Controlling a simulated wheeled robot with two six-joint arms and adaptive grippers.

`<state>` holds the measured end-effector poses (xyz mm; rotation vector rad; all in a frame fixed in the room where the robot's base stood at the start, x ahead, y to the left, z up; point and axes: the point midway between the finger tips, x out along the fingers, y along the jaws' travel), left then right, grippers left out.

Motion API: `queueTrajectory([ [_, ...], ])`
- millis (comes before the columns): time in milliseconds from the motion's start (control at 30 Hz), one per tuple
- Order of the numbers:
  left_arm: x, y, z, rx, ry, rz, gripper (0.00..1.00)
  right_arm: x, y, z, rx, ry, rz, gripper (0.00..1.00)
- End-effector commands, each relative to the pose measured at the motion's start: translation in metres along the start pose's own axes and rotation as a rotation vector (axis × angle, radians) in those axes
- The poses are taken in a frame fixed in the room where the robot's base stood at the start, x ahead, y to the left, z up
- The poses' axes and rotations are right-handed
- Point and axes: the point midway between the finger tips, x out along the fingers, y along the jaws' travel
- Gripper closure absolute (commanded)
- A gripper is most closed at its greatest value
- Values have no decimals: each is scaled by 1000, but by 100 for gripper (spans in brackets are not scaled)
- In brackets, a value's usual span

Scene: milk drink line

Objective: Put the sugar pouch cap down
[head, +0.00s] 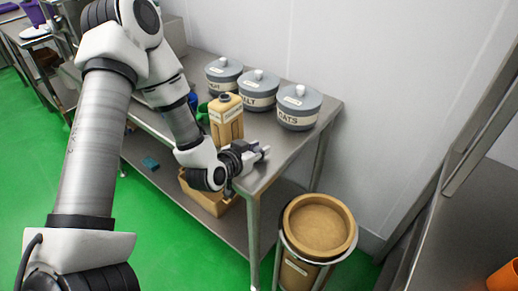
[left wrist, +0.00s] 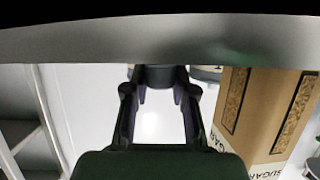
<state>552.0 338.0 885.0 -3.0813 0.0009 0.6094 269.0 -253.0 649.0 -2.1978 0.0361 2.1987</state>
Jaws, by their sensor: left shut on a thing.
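The sugar pouch (head: 226,122) is a tan, box-like pack with a dark spout on top, upright on the steel table. It also shows in the left wrist view (left wrist: 262,105), at the right, with SUGAR lettering. My left gripper (head: 264,152) is low over the table's right front corner, to the right of the pouch and apart from it. In the left wrist view its fingers are shut on a small dark piece, the sugar pouch cap (left wrist: 158,77). The cap is close to the grey table surface; I cannot tell if it touches. My right gripper is not in view.
Three grey lidded canisters, one marked OATS (head: 298,108), stand along the back of the steel table (head: 284,152). A tan-topped round bin (head: 319,228) stands on the floor beyond the table's right end. A wooden crate (head: 207,196) sits on the lower shelf.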

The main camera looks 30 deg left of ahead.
Motion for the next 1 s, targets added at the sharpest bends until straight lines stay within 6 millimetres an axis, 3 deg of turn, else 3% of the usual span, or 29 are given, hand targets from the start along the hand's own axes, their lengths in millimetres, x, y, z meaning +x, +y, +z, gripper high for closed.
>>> queueTrajectory([
  [133,2,0,6,0,0,0,93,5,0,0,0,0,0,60],
  [167,2,0,4,0,0,0,64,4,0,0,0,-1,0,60],
  [200,2,0,4,0,0,0,50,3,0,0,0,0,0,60],
  [567,0,0,-2,0,1,0,49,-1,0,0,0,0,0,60],
  [667,-11,0,-1,-4,-1,-1,49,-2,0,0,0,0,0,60],
  [767,-34,0,-2,-8,-1,1,49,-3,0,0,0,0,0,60],
  [800,-46,0,-10,-4,-6,2,49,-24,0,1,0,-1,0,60],
  [900,-70,0,-12,-5,-8,-1,49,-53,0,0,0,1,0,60],
  [1000,-80,0,-12,3,-8,0,49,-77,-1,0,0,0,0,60],
])
